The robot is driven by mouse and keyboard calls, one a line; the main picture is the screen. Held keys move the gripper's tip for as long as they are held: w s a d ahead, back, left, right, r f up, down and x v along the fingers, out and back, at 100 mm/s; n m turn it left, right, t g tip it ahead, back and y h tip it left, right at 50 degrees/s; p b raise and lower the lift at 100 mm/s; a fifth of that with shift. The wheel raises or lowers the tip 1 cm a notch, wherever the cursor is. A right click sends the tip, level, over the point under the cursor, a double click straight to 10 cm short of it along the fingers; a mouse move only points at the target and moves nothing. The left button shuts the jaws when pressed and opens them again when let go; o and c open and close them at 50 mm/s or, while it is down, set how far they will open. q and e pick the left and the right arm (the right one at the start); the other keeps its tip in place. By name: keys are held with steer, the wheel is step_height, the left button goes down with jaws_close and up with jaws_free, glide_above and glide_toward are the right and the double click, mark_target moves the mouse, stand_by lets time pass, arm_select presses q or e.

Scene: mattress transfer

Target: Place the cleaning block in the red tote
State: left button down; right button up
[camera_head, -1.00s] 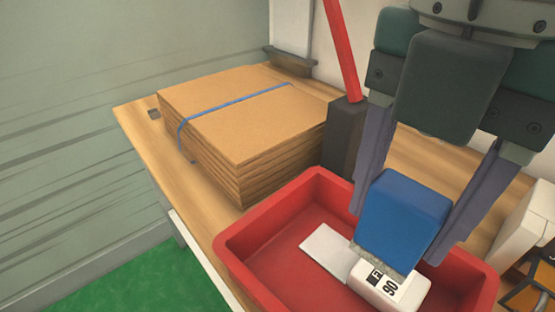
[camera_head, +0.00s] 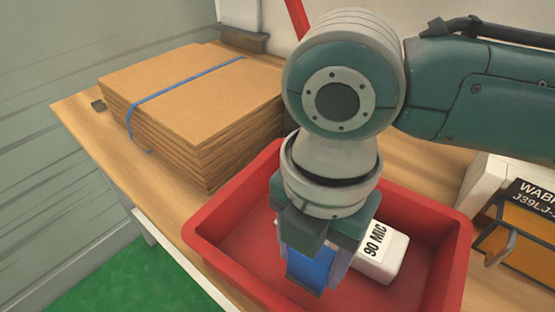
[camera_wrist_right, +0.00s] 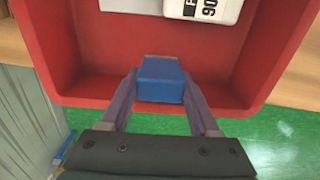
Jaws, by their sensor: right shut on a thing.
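The cleaning block (camera_head: 310,268) is blue with a thin grey face that shows in the wrist view (camera_wrist_right: 161,82). My right gripper (camera_head: 312,276) is shut on it and points down inside the outline of the red tote (camera_head: 228,232). The gripper's fingers grip the block from both sides in the wrist view. I cannot tell whether the block touches the tote floor. A white box marked "90 MIC" (camera_head: 383,252) lies in the tote beside the gripper. My left gripper is not in view.
A cardboard stack with a blue strap (camera_head: 190,95) stands on the wooden table (camera_head: 75,105), left of the tote. An orange and black box (camera_head: 515,235) and a white object (camera_head: 480,185) stand to the right. Green floor (camera_head: 105,285) shows at lower left.

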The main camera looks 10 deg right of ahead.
mark_target(309, 272)
steer(key=shift+f+b, duration=0.35)
steer(key=shift+f, duration=1.55)
steer(key=shift+f, duration=0.1)
steer(key=o, duration=1.4)
